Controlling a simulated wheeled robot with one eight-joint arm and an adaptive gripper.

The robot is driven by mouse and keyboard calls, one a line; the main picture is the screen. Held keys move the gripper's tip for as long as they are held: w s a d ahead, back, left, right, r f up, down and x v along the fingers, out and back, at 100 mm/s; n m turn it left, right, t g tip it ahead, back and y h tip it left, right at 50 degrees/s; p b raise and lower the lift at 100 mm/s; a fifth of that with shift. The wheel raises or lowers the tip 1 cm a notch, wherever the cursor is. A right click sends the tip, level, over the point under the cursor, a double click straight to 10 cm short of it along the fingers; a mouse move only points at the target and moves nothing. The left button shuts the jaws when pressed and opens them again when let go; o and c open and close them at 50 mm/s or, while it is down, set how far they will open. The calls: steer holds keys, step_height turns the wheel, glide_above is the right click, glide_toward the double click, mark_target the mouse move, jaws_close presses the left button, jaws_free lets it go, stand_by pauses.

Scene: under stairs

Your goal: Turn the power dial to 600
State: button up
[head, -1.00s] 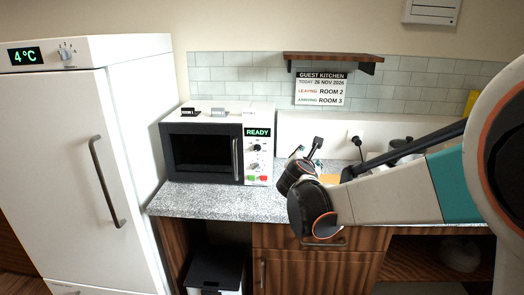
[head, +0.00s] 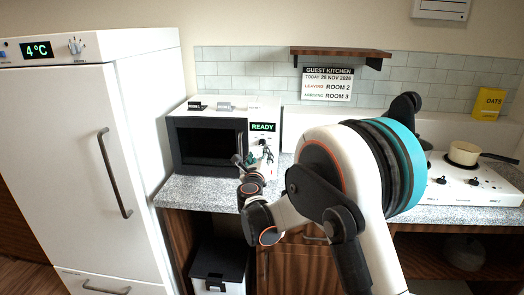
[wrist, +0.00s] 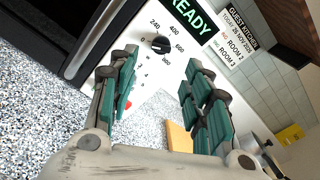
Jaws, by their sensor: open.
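The white microwave (head: 225,107) stands on the counter with its door shut, and its green display (head: 263,127) reads READY. In the wrist view the black power dial (wrist: 160,44) sits on the white control panel, ringed by numbers including 240, 400 and 600. Its exact pointer setting is too small to tell. My gripper (wrist: 160,62) is open and empty, with its green fingers spread to either side below the dial; whether they touch the panel is unclear. In the head view my gripper and wrist cover most of the lower panel.
A tall white fridge (head: 60,150) stands at the left. The speckled counter (head: 190,190) runs under the microwave. A hob (head: 470,185) with a pale pot (head: 464,153) is at the right. A wooden shelf (head: 340,52) hangs above. A dark-lidded bin (head: 218,262) stands below the counter.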

mark_target(262, 145)
steer(key=w+b, duration=0.1)
steer(key=w, duration=0.6)
steer(key=shift+w+d, duration=0.15)
steer(key=shift+w, duration=0.2)
steer(key=c, duration=1.1)
